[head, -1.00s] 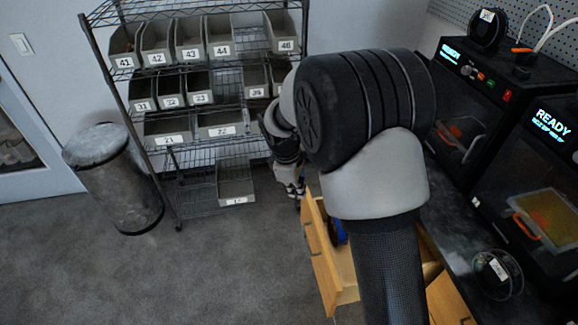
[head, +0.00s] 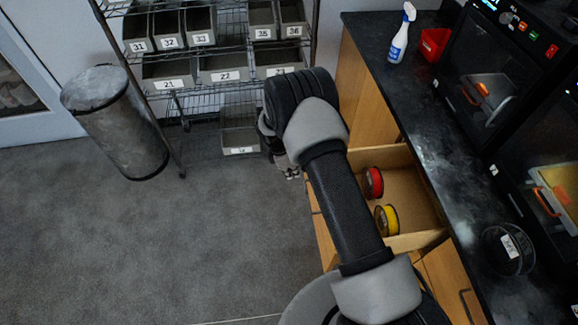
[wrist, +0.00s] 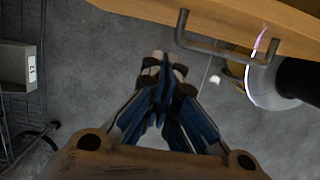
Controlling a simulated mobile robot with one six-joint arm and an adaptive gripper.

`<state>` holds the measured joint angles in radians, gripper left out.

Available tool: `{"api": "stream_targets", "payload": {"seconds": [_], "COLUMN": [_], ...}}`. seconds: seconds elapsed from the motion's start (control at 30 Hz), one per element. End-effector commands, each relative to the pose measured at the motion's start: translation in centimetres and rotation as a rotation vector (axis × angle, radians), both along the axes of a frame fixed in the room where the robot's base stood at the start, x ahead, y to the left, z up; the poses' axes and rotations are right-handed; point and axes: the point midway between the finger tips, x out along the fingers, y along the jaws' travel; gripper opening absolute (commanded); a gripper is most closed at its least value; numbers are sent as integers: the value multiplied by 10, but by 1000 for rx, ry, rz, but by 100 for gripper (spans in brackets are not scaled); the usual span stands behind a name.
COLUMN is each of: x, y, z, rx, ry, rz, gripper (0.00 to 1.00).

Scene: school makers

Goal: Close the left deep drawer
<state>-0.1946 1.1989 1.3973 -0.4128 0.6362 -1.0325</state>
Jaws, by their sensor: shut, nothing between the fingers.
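The open wooden drawer (head: 412,195) extends from under the black worktop in the head view. A red spool (head: 373,182) and a yellow spool (head: 386,220) stand inside it. My arm crosses in front of it and hides part of its front and near side. In the wrist view a wooden front (wrist: 255,22) with a grey bar handle (wrist: 228,50) runs along the top. My gripper (wrist: 163,75) is shut and empty over the floor, beside that handle and seemingly apart from it. In the head view my gripper (head: 290,173) shows small, left of the drawer.
The wire shelf (head: 205,60) with numbered grey bins stands at the back left, beside a grey trash can (head: 115,125). A spray bottle (head: 402,35), a red bin (head: 434,44) and printers are on the worktop (head: 440,140). The carpet at left is clear.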

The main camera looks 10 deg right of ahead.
Motion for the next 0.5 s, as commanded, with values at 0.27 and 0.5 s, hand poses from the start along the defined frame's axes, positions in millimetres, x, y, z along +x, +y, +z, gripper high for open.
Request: {"api": "stream_targets", "payload": {"seconds": [0.27,0.5], "x": [1,0], "y": [-33,-44], "z": [-17,-16], "rx": [0,1], "ry": [-2,-1], "rz": [-4,-1], "gripper": [0,0]}}
